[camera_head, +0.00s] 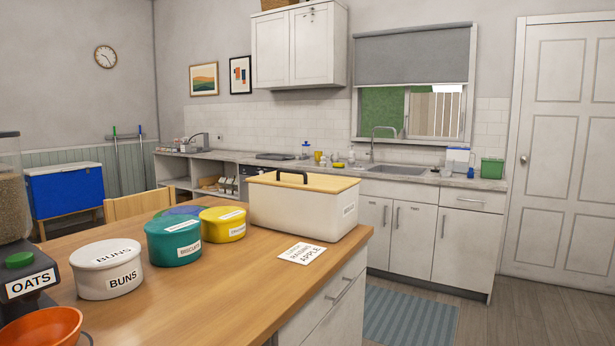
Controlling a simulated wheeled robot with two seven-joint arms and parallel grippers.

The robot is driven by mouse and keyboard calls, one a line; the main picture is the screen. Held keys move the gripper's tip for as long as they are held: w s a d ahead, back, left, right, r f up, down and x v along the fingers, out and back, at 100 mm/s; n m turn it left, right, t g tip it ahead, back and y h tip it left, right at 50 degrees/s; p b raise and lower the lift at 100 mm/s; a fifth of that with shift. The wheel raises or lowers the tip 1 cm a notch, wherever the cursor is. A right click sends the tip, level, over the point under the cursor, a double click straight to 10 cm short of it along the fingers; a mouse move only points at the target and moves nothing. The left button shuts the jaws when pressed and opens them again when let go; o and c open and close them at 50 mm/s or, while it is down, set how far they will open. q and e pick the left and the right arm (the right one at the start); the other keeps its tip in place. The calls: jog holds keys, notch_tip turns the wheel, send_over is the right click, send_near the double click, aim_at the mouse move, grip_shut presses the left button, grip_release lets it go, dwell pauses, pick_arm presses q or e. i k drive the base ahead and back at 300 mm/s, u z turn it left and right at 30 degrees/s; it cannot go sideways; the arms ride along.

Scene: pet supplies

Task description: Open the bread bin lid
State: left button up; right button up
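The bread bin (290,213) is a cream box on the right end of the wooden counter in front of me. Its light wooden lid (325,183) lies flat on top and is closed.
On the wooden counter (215,290) stand a white BUNS tin (106,282), a teal tin (174,250), a yellow tin (223,232) and a blue-topped one (181,211). An OATS dispenser (22,262) and orange bowl (42,330) are at left. A label card (302,254) lies before the bin.

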aim_at(286, 178)
jog(key=z, duration=1.2)
jog(key=i, duration=3.85)
jog(key=u, duration=2.4)
